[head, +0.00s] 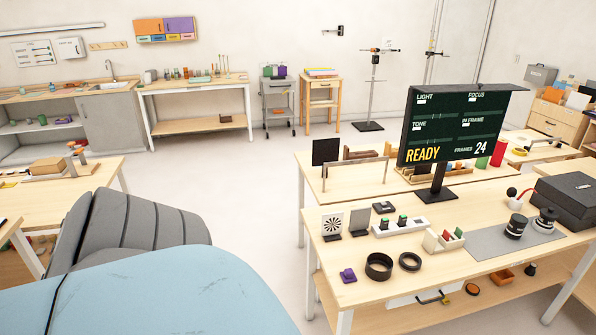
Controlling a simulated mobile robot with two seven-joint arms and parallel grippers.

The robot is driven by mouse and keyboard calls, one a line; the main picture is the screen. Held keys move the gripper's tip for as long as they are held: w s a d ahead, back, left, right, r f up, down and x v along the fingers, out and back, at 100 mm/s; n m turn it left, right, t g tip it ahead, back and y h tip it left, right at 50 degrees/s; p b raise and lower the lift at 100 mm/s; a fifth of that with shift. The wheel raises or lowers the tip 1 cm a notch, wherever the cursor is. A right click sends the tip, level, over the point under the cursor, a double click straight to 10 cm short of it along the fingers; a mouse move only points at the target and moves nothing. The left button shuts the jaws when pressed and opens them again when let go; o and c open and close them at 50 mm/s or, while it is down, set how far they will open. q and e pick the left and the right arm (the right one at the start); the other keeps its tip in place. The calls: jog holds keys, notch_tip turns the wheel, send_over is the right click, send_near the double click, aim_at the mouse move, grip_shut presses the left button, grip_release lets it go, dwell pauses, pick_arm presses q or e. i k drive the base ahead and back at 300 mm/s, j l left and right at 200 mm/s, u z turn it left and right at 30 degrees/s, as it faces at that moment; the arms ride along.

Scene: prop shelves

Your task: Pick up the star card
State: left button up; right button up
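The star card is a small white card (332,223) with a black radial star pattern. It stands upright on a dark base near the left end of the front wooden table (408,286). A dark grey card (359,221) stands upright just to its right, close beside it. Neither of my grippers shows in the head view.
A screen (457,126) reading READY stands behind.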

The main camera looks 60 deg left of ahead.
aim_at(333, 222)
jog(key=u, duration=1.8)
jog(key=i+j+z, duration=0.3)
jog(key=i+j, duration=0.35)
jog(key=i, duration=0.15)
